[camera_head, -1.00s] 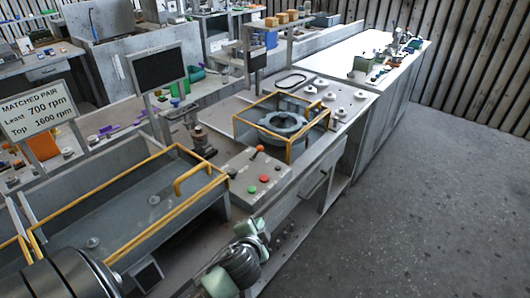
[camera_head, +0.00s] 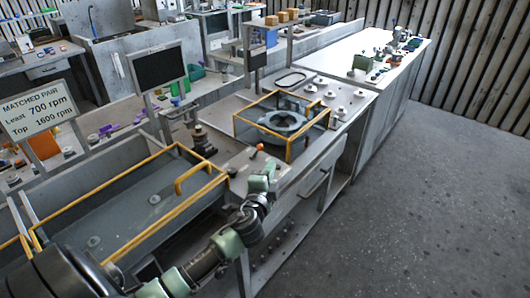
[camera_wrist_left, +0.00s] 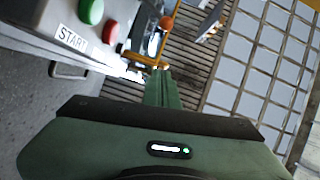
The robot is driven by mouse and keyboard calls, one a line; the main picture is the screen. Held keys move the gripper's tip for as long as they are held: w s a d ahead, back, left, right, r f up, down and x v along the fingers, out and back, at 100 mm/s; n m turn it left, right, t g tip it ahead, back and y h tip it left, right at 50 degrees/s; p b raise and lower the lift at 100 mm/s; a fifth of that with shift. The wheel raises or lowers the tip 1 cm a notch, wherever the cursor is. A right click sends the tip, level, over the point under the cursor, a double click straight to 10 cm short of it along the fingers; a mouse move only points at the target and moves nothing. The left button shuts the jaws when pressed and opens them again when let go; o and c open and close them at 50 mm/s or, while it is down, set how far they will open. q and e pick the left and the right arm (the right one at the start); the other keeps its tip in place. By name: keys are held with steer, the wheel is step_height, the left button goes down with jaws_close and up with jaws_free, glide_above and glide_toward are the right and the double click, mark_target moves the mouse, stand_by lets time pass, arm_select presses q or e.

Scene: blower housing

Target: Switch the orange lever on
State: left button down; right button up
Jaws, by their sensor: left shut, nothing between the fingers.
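The orange lever (camera_head: 259,147) shows as a small orange knob on the control box (camera_head: 236,168), beside the yellow-framed blower housing (camera_head: 284,122). Its orange knob also shows at the top of the left wrist view (camera_wrist_left: 166,22), beyond the fingertips. My left gripper (camera_head: 269,168) is over the box, just in front of the lever in the head view, and hides the box's buttons there. Its green fingers (camera_wrist_left: 162,74) are shut and empty in the left wrist view. I cannot tell whether they touch the lever. My right gripper is not in view.
A green button (camera_wrist_left: 90,11) and a red button (camera_wrist_left: 110,32) sit by a START label (camera_wrist_left: 72,39) on the box, left of the fingers. A yellow-railed tank (camera_head: 120,205) stands at left. Open floor (camera_head: 430,190) lies to the right.

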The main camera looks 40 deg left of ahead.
arm_select(q)
steer(key=p+x, duration=0.1)
steer(key=x, duration=0.7)
steer(key=shift+w+a+r, duration=0.1)
steer(key=shift+w, duration=0.15)
steer(key=a, duration=0.2)
steer(key=shift+s+a+f+p, duration=0.3)
steer(key=shift+f+p, duration=0.05)
steer(key=shift+s+a+f, duration=0.1)
steer(key=shift+s+a, duration=0.05)
steer(key=shift+a, duration=0.5)
steer(key=shift+a+r, duration=0.45)
steer(key=shift+r, duration=0.05)
step_height(320, 180, up, 20)
steer(key=p, duration=0.1)
steer(key=shift+p, duration=0.3)
